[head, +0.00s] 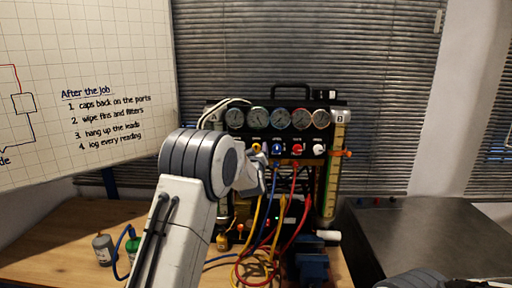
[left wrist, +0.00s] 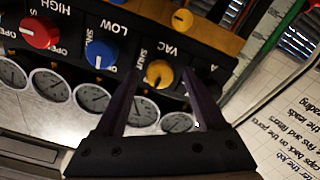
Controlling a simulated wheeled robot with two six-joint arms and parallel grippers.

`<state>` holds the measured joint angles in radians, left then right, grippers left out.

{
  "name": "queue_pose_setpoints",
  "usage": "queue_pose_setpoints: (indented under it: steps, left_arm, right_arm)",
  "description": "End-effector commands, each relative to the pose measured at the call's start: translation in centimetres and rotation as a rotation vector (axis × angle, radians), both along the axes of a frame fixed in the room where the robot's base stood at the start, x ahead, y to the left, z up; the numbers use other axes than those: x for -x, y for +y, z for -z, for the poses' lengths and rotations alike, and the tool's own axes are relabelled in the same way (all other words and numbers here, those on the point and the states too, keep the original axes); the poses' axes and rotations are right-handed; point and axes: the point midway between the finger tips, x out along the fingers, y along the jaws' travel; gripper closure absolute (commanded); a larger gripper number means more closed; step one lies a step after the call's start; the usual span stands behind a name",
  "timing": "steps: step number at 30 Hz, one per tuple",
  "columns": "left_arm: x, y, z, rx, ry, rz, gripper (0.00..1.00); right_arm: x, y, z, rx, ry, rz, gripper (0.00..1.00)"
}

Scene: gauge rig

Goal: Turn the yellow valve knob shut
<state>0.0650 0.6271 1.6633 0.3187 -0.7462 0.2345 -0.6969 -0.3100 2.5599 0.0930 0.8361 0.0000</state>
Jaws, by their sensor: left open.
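The yellow valve knob (head: 257,147) is at the left end of a row of knobs on the black gauge panel. In the left wrist view, which is upside down, the yellow knob (left wrist: 158,73) sits below the label VAC, with SHUT printed beside it. My left gripper (left wrist: 161,71) is open, with one finger on each side of the knob. I cannot tell whether the fingers touch it. In the head view my left gripper (head: 262,168) is just below the knob and partly hidden by its own wrist. My right gripper is out of view; only part of my right arm shows at the bottom right.
Blue (head: 277,148), red (head: 297,149) and white (head: 319,149) knobs sit to the right, below a row of gauges (head: 281,118). Yellow, blue and red hoses (head: 292,222) hang below the panel.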

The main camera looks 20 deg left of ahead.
Motion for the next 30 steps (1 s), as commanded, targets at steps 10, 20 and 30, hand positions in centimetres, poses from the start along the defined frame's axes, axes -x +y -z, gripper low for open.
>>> queue_pose_setpoints:
  steps: [10, 20, 30]
  left_arm:
    - [-0.40, 0.14, 0.07, 0.000, 0.001, 0.000, 0.28]
    - [-0.37, 0.14, 0.07, -0.001, 0.001, 0.000, 1.00]
    - [-0.38, 0.14, 0.21, -0.095, 0.027, -0.001, 1.00]
  right_arm:
    - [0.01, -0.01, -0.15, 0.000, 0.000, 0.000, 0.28]
    - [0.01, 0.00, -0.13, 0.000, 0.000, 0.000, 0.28]
    - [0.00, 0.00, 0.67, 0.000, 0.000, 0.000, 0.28]
